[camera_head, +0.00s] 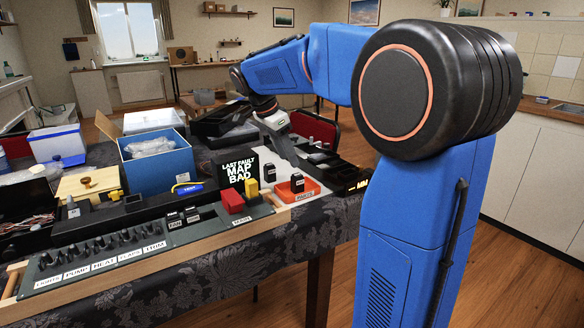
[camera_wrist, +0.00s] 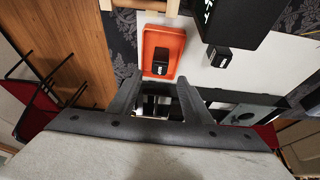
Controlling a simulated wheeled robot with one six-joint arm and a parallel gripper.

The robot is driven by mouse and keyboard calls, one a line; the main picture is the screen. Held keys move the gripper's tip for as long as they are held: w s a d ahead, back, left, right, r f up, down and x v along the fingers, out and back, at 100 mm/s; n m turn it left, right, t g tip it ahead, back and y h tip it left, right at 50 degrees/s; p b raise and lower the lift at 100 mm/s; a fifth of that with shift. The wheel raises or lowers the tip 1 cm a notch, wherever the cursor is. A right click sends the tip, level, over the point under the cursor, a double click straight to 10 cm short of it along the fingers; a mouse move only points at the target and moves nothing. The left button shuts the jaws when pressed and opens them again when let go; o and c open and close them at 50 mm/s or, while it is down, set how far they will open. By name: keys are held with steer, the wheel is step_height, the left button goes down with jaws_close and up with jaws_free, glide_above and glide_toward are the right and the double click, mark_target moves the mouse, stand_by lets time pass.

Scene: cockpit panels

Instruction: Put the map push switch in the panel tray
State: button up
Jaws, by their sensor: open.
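A small orange tray (camera_head: 313,189) with a white label, apparently "PARTS", sits at the panel's right end; it also shows in the wrist view (camera_wrist: 178,34). A black push switch (camera_head: 297,182) stands inside it, also in the wrist view (camera_wrist: 160,62). A second black push switch (camera_head: 270,173) stands outside, left of the tray; in the wrist view it is right of it (camera_wrist: 218,61). I cannot read which one is marked map. My gripper (camera_wrist: 155,88) is open and empty, apart from both switches, its fingers near the orange tray in the wrist view.
A black screen (camera_head: 238,172) reads "LAST FAULT MAP BAD". Red (camera_head: 232,201) and yellow (camera_head: 252,188) blocks stand before it. A row of toggles (camera_head: 105,243) lies left. A dark open tray (camera_head: 342,176) is right; a blue box (camera_head: 158,170) stands behind.

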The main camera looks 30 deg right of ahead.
steer(key=s+a+f+n+t+y, duration=0.1)
steer(key=s+a+n, duration=0.35)
steer(key=s, duration=0.35)
steer(key=s+a+f+n+t+y, duration=0.1)
steer(key=s+a+f+n, duration=0.15)
steer(key=s+n, duration=0.45)
steer(key=s+a+f+n+t+y, duration=0.1)
steer(key=s+a+f+n, duration=0.1)
steer(key=s+f, duration=0.3)
steer(key=s+a+f+n+t+y, duration=0.1)
steer(key=s+a+f+n, duration=0.2)
steer(key=s, duration=0.7)
step_height(320, 180, down, 3)
steer(key=shift+s+r+n+t, duration=0.1)
steer(key=shift+s+n+t, duration=0.1)
steer(key=shift+n+t, duration=0.4)
